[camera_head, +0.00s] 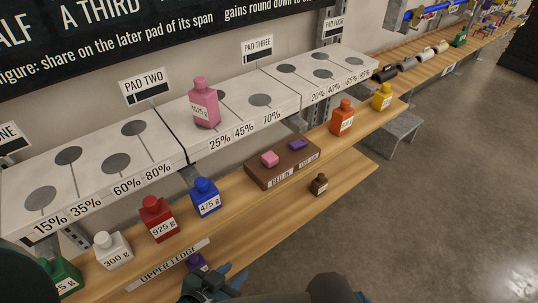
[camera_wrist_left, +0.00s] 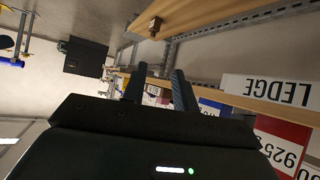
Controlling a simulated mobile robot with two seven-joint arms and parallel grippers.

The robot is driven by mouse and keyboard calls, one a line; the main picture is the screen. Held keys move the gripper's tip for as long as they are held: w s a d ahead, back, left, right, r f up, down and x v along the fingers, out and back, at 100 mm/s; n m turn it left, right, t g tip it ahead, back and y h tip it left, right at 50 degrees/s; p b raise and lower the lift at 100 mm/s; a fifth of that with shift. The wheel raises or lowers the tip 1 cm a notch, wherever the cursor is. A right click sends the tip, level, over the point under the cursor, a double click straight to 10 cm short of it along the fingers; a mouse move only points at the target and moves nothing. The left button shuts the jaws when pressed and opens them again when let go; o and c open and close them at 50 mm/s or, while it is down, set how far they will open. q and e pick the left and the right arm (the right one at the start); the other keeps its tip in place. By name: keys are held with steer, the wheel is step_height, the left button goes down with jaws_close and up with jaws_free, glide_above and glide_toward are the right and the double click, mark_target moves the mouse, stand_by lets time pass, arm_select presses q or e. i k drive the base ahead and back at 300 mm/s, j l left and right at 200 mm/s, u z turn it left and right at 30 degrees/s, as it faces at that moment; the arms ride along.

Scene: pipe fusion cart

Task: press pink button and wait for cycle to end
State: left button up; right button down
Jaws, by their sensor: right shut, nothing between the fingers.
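The pink button (camera_head: 270,158) is a raised block on the left part of a brown box (camera_head: 252,173) on the wooden ledge. A purple button (camera_head: 299,144) sits to its right on the same box. Nothing touches the pink button, and it stands proud of the box. My left gripper (camera_head: 238,276) is low in front of the ledge, apart from the box, to its lower left in the picture. In the left wrist view its two dark fingers (camera_wrist_left: 159,80) stand apart with nothing seen held. My right gripper cannot be made out.
A pink bottle (camera_head: 205,103) stands on the white pad shelf. White (camera_head: 112,251), red (camera_head: 158,219), blue (camera_head: 206,197), orange (camera_head: 342,117) and yellow (camera_head: 382,97) bottles stand on the ledge. A small brown bottle (camera_head: 319,184) is on the lower shelf. The floor (camera_head: 430,200) at right is clear.

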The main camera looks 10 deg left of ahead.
mark_target(270, 159)
steer(key=i+l+u, duration=0.25)
steer(key=l, duration=0.35)
steer(key=i+l+u, duration=0.1)
steer(key=i+l, duration=0.15)
steer(key=i+l+u, duration=0.15)
steer(key=l, duration=0.2)
steer(key=i+l+u, duration=0.1)
steer(key=l, duration=0.25)
